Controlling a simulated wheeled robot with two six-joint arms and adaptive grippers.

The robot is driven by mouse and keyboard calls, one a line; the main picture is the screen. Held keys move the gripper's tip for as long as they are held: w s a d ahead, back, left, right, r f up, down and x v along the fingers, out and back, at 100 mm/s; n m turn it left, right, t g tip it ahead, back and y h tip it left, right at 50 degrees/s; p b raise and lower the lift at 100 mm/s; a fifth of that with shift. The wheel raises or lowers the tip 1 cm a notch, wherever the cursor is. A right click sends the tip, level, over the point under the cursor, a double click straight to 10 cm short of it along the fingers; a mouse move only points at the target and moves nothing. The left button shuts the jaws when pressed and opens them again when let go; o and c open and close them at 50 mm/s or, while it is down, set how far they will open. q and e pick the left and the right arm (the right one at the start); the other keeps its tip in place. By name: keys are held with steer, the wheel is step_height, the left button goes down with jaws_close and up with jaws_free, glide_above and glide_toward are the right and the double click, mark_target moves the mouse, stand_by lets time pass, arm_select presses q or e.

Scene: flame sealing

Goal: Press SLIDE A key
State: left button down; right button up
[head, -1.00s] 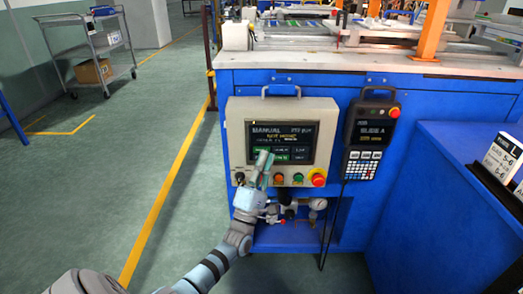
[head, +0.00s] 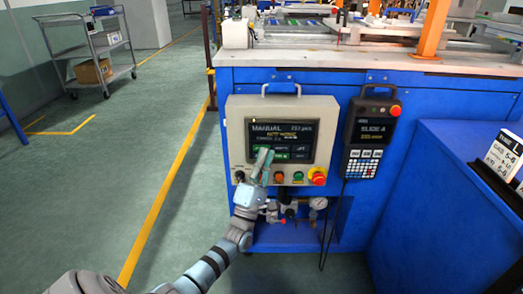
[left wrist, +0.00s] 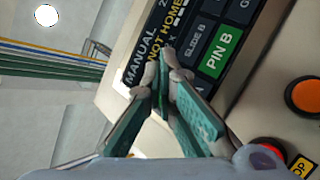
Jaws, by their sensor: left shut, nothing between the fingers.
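The control panel's touchscreen (head: 300,132) reads MANUAL and NOT HOMED in the left wrist view. There, the dark SLIDE B key (left wrist: 195,38) and the bright green PIN B key (left wrist: 219,52) show to the right of my fingertips. I cannot make out a SLIDE A key on this screen; my fingers cover part of the key area. My left gripper (head: 265,155) is shut and empty, with its tips at the screen's lower left. It also shows in the left wrist view (left wrist: 167,65). I cannot tell whether the tips touch the screen. My right gripper is not in view.
Below the screen are an orange button (left wrist: 303,96), a green button (head: 281,177) and a red stop button (head: 318,176). The floor (head: 110,190) at the left is open.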

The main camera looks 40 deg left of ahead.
arm_select(q)
steer(key=shift+w+a+b, duration=0.15)
steer(key=shift+w+b, duration=0.1)
steer(key=shift+b, duration=0.05)
stand_by(0.5)
steer(key=shift+r, duration=0.1)
steer(key=shift+s+d+p, duration=0.45)
steer(key=shift+s+p, duration=0.1)
steer(key=shift+s, duration=0.05)
steer(key=s+d+p, duration=0.1)
steer(key=s, duration=0.1)
steer(key=s+d+p, duration=0.1)
steer(key=s+d, duration=0.1)
steer(key=shift+p, duration=0.4)
stand_by(0.9)
